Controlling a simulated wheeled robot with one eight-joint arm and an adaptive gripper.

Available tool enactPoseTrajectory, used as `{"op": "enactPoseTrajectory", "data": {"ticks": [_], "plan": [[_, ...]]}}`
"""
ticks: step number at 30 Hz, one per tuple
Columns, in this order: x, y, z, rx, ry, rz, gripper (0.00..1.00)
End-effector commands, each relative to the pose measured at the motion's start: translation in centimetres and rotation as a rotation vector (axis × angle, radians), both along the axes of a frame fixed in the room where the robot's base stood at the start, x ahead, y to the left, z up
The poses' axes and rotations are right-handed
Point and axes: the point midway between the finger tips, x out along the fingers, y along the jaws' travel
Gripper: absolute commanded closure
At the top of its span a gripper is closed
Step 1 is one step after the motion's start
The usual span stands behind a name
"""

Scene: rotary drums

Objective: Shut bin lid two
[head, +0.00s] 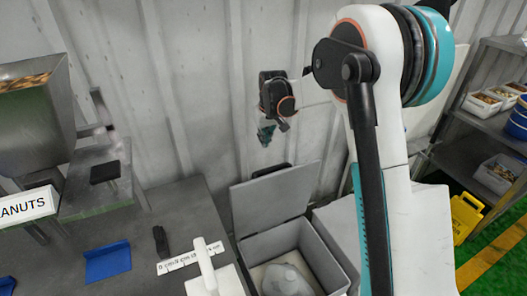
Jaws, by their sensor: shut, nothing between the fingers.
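A grey bin (328,256) stands at the lower middle, with its lid (275,199) raised at the back and the opening uncovered. A pale, partly see-through object (286,280) lies inside it. A closed pale top (343,222) shows just right of this bin, partly hidden by my arm. No number is readable on either, so I cannot tell which is two. My gripper (266,136) is small and dark in this view, shut and empty. In the picture it appears above the raised lid, in front of the wall, and apart from the lid.
A metal counter (190,205) at left holds a blue tray (107,262), a dark scoop-like item (160,241) and a white scale-like item (191,258). A peanut hopper (30,105) stands far left. Shelves (480,150) and a yellow sign (466,216) are at right.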

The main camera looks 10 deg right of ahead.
Motion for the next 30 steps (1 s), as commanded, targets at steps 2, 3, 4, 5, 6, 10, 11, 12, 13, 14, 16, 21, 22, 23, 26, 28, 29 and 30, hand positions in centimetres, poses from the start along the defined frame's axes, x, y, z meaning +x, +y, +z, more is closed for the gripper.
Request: {"op": "enactPoseTrajectory", "data": {"ticks": [2,3,4,5,6,10,11,12,13,14,16,21,22,23,26,28,29,30], "plan": [[0.2,0.1,-1.0,0.0,0.0,0.0,1.0],[0.3,0.1,-1.6,0.0,0.0,0.0,1.0],[0.5,0.1,-2.1,0.0,0.0,0.0,1.0],[0.6,0.1,-2.6,0.0,0.0,0.0,1.0],[0.8,0.2,-3.3,0.0,-0.001,0.0,1.0],[1.4,0.3,-5.7,0.0,-0.001,0.0,1.0],[1.5,0.3,-6.2,0.0,-0.001,0.0,1.0],[1.7,0.3,-6.8,0.0,-0.001,0.0,1.0],[1.8,0.4,-7.3,0.0,-0.001,0.0,1.0],[1.9,0.4,-7.7,0.0,-0.001,0.0,1.0],[2.2,0.4,-8.8,0.0,-0.001,0.0,1.0],[0.6,0.1,-9.0,-0.001,-0.001,-0.001,1.0],[0.3,0.0,-9.0,-0.001,-0.001,-0.001,1.0],[0.0,0.0,-9.0,-0.001,-0.001,-0.001,1.0],[-0.8,-0.2,-8.9,-0.001,-0.001,-0.001,1.0],[-1.3,-0.3,-8.8,-0.001,-0.001,-0.001,1.0],[-1.4,-0.3,-8.8,-0.001,-0.001,-0.001,1.0],[-1.5,-0.3,-8.8,-0.001,-0.001,-0.001,1.0]]}}
